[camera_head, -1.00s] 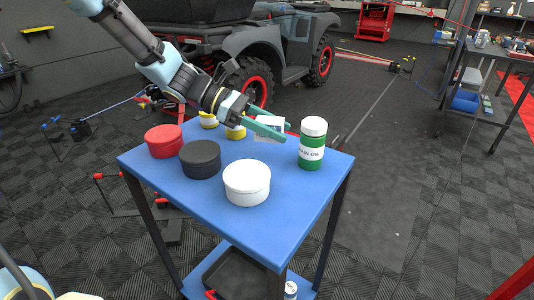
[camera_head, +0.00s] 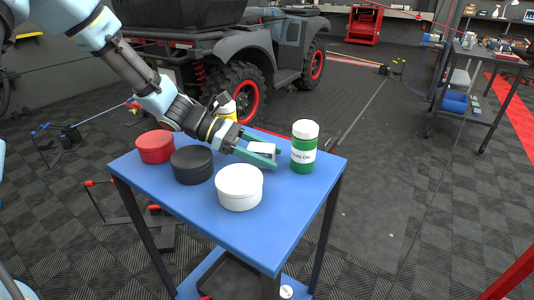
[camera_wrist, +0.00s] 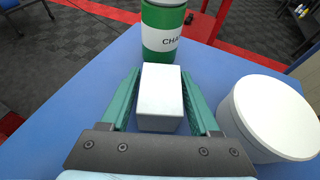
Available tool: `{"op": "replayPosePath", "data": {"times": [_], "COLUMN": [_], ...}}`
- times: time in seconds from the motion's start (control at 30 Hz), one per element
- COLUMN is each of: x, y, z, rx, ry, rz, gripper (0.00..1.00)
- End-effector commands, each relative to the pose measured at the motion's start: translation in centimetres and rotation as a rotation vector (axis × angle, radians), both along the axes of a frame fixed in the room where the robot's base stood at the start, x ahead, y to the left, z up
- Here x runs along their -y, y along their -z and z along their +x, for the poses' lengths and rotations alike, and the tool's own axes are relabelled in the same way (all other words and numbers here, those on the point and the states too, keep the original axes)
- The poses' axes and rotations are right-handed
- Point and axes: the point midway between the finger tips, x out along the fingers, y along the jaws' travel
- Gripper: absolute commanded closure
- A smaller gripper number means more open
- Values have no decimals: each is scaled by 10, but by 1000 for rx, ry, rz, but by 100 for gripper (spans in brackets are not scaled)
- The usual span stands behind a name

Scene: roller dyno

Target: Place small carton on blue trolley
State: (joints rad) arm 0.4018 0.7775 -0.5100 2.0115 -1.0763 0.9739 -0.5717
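The small white carton (camera_head: 262,149) is between the two green fingers of my gripper (camera_head: 266,156), over the blue trolley (camera_head: 275,220). In the wrist view the carton (camera_wrist: 160,95) sits upright between the fingers (camera_wrist: 160,88), which lie along its left and right sides and look shut on it. It is low over the blue top; I cannot tell whether its base touches. The green bottle with a white lid (camera_head: 304,147) stands just beyond the fingertips, at the trolley's right side.
A white round tub (camera_head: 239,187), a black one (camera_head: 192,165) and a red one (camera_head: 155,147) stand along the trolley's left and front. A yellow container (camera_head: 226,108) shows behind my wrist. The trolley's front right is clear. A vehicle stands behind.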

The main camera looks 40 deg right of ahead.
Motion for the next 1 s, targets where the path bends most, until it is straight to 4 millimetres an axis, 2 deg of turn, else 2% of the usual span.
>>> {"op": "replayPosePath", "data": {"times": [0.03, 0.13, 0.47, 0.57, 1.0], "x": [0, 0, -1, -7, -56], "y": [0, 0, -4, -8, -41], "z": [0, 0, 1, 11, 74], "rx": [0, 0, 1, 2, 1], "ry": [0, 0, -1, -2, -3], "rz": [0, 0, -1, -1, -1], "gripper": [31, 20, 20, 20, 20]}}
